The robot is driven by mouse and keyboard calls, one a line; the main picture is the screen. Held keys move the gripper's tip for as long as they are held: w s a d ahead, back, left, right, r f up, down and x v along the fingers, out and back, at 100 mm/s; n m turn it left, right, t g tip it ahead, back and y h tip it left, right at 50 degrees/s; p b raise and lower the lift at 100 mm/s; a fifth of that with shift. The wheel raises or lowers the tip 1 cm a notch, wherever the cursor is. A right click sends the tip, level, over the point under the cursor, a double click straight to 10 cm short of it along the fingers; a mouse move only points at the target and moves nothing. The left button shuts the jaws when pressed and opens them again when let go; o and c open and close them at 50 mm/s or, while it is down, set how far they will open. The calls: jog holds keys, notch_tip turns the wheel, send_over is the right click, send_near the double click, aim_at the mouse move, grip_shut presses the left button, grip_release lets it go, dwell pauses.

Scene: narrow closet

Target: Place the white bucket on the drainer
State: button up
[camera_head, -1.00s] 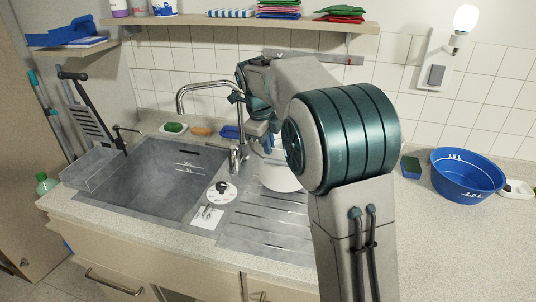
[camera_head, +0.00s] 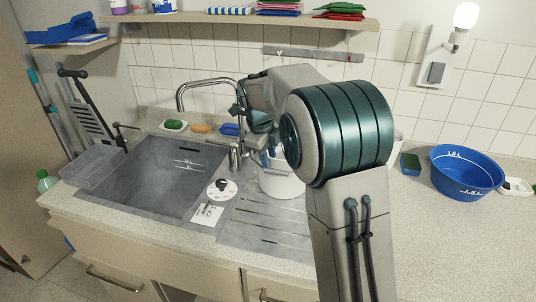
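The white bucket (camera_head: 279,184) is at the back of the ridged drainer (camera_head: 262,226), right of the sink, partly hidden behind my arm. It looks upright; I cannot tell whether its base touches the drainer. My gripper (camera_head: 272,150) is at the bucket's upper rim, pointing down. Its fingertips are mostly hidden, so I cannot tell whether they are closed on the bucket.
The grey sink basin (camera_head: 160,185) lies left of the drainer, with a tall curved faucet (camera_head: 205,83) behind. A blue basin (camera_head: 466,171) and a green-and-blue sponge (camera_head: 410,164) stand on the right counter. A stopper (camera_head: 222,189) lies between basin and drainer.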

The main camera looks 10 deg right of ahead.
jog(key=v, duration=1.2)
jog(key=s+d+f+n, duration=0.2)
jog(key=s+f+n, duration=0.2)
jog(key=s+n, duration=0.4)
jog(key=s+d+f+n+y, duration=0.1)
jog(key=s+d+f+n, duration=0.2)
jog(key=s+n, duration=0.6)
jog(key=s+d+f+n+t, duration=0.1)
jog(key=s+d+f+n, duration=0.2)
jog(key=s+f+n, duration=0.2)
jog(key=s+n, duration=0.3)
jog(key=s, duration=0.4)
jog(key=shift+s+n+y, duration=0.2)
jog(key=shift+n+y, duration=0.2)
jog(key=shift+d+f, duration=0.1)
